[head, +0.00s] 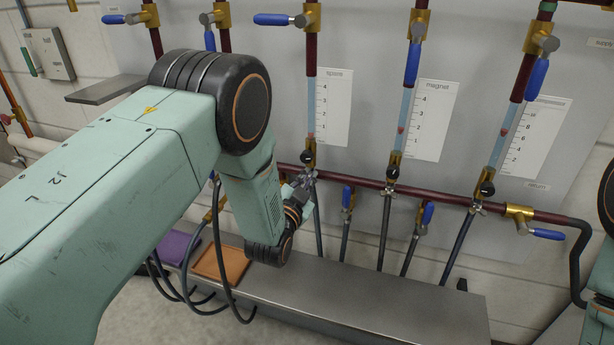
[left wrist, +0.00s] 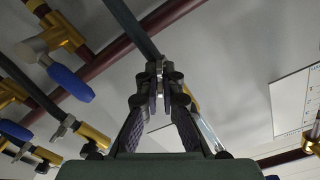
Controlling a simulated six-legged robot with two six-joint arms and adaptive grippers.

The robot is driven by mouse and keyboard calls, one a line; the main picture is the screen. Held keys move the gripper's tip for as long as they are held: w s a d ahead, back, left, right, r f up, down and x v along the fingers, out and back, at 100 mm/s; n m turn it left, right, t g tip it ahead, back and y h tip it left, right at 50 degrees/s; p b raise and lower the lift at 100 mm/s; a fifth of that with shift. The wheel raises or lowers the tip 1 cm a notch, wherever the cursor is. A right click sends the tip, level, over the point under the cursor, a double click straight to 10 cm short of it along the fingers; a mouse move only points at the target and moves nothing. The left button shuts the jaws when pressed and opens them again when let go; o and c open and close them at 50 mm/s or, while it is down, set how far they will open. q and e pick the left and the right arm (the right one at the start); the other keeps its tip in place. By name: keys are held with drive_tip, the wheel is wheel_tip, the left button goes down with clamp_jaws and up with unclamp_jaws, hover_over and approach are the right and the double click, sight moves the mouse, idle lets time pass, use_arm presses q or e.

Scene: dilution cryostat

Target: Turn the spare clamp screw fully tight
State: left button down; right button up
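The spare flow tube (head: 311,105) stands beside the scale card marked "spare" (head: 335,108) on the grey panel. Below it a dark hose (head: 318,225) hangs from a brass fitting, with the spare clamp (head: 310,175) at its top. My left gripper (head: 304,184) is at this clamp. In the left wrist view its two fingers (left wrist: 162,85) come together at the clamp's screw (left wrist: 159,68), close by the hose (left wrist: 135,28), and look shut on it. The screw is mostly hidden between the fingertips. My right gripper is out of view.
The magnet tube (head: 404,110) and a third tube (head: 506,125) stand to the right, each with a clamped hose below. Blue-handled valves, such as this one (head: 428,213), stick out nearby. A grey bench (head: 350,295) carries an orange tray (head: 222,278) and a purple one (head: 172,247).

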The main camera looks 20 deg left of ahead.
use_arm(q)
drive_tip(key=m, duration=0.5)
drive_tip(key=shift+f+m, duration=0.1)
drive_tip(key=shift+m, duration=0.2)
drive_tip(key=m, duration=0.5)
drive_tip(key=shift+f+m, duration=0.1)
drive_tip(key=shift+m, duration=0.3)
drive_tip(key=c, duration=1.5)
unclamp_jaws()
drive_tip(key=shift+d, duration=0.1)
drive_tip(key=shift+s, duration=0.1)
drive_tip(key=s, duration=1.1)
drive_tip(key=shift+s+a, duration=0.2)
drive_tip(key=shift+s, duration=0.2)
